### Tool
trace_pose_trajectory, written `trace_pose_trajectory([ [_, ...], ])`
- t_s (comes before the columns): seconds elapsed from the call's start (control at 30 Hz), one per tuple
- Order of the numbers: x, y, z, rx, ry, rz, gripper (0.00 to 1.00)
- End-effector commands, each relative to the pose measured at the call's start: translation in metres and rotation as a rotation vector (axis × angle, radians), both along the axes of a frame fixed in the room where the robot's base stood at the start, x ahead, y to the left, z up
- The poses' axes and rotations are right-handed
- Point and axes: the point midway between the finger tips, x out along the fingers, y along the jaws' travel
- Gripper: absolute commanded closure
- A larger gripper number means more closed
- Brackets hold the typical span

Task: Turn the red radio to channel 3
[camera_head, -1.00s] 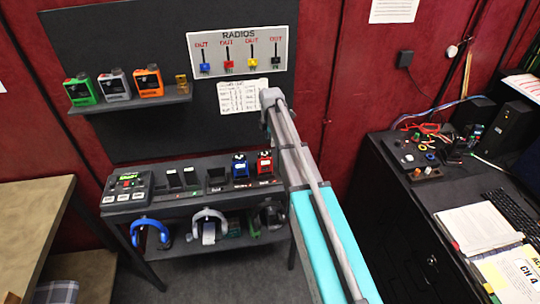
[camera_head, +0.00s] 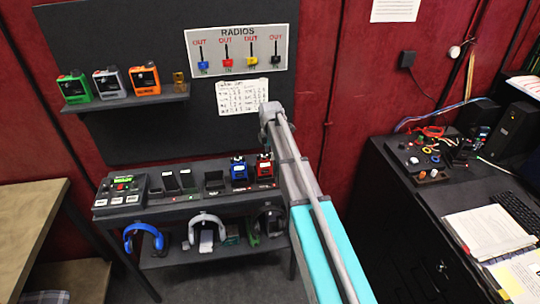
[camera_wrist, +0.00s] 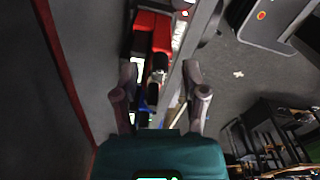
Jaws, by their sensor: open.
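The red radio (camera_head: 264,168) stands upright in the rightmost charging slot, beside the blue radio (camera_head: 239,171). In the wrist view, the red radio (camera_wrist: 151,30) is ahead of my gripper (camera_wrist: 160,75), its black knobs (camera_wrist: 160,63) showing between the lines of the two fingers. The fingers are spread, with nothing held. I cannot tell whether a finger touches the radio. In the head view, my arm passes close to the right of the red radio, and the fingers cannot be made out. The channel setting is not readable.
The charger shelf (camera_head: 130,212) holds a console (camera_head: 122,190) and black charging slots. Blue headphones (camera_head: 143,238) and white headphones (camera_head: 206,230) hang below. A wall shelf (camera_head: 125,101) carries green, grey and orange radios. A cluttered black desk (camera_head: 395,215) stands right; a wooden table (camera_head: 25,225) left.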

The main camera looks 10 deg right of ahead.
Motion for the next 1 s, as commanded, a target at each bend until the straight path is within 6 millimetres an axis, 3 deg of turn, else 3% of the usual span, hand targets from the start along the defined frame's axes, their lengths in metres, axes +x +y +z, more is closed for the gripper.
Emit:
trace_pose_trajectory([
  [0.33,0.0000,0.0000,-0.0006,0.000,0.000,0.000,0.45],
  [0.63,0.0000,0.0000,-0.0007,0.000,0.000,0.000,1.00],
  [1.0,0.0000,0.0000,-0.0007,0.000,0.000,-0.013,1.00],
])
